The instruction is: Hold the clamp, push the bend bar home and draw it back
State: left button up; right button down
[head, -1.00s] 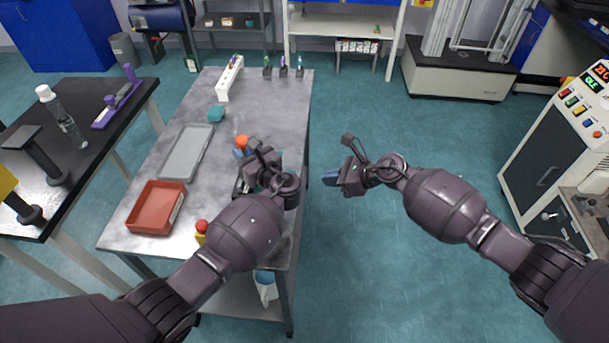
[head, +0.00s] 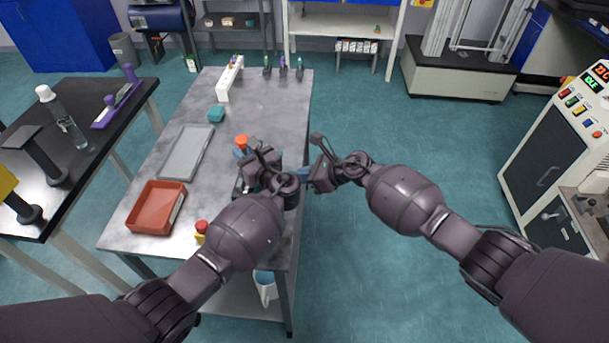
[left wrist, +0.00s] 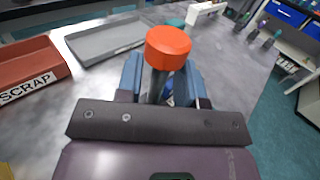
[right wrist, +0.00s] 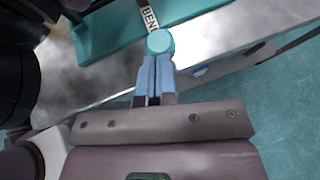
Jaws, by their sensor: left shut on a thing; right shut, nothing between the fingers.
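The clamp's orange-red cap (head: 241,141) stands on a dark post; it shows large in the left wrist view (left wrist: 168,48). My left gripper (head: 246,156) is shut on the post below the cap, its blue fingers on either side. In the right wrist view, a teal fixture (right wrist: 105,35) carries a white label starting "BEN" (right wrist: 149,17). A round teal knob (right wrist: 159,42), apparently the bend bar's end, sits right at the tips of my right gripper (right wrist: 155,62), which is shut and empty. I cannot tell whether they touch. In the head view, my arms hide most of the fixture.
On the grey table (head: 270,100) lie a grey tray (head: 187,152), a red scrap tray (head: 155,207), a teal block (head: 216,114) and a white rack (head: 230,78). A red-topped yellow object (head: 201,228) stands near the front. Floor right of the table is clear.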

jog(key=a, duration=0.4)
jog(key=shift+w+a, duration=0.15)
jog(key=shift+a, duration=0.2)
jog(key=shift+s+d, duration=0.2)
jog(key=shift+d, duration=0.4)
jog(key=f+v, duration=0.1)
jog(key=v, duration=1.1)
jog(key=shift+s+d, duration=0.15)
jog(key=shift+d, duration=0.5)
jog(key=c, duration=1.8)
grip_release()
jog(key=shift+c, duration=0.2)
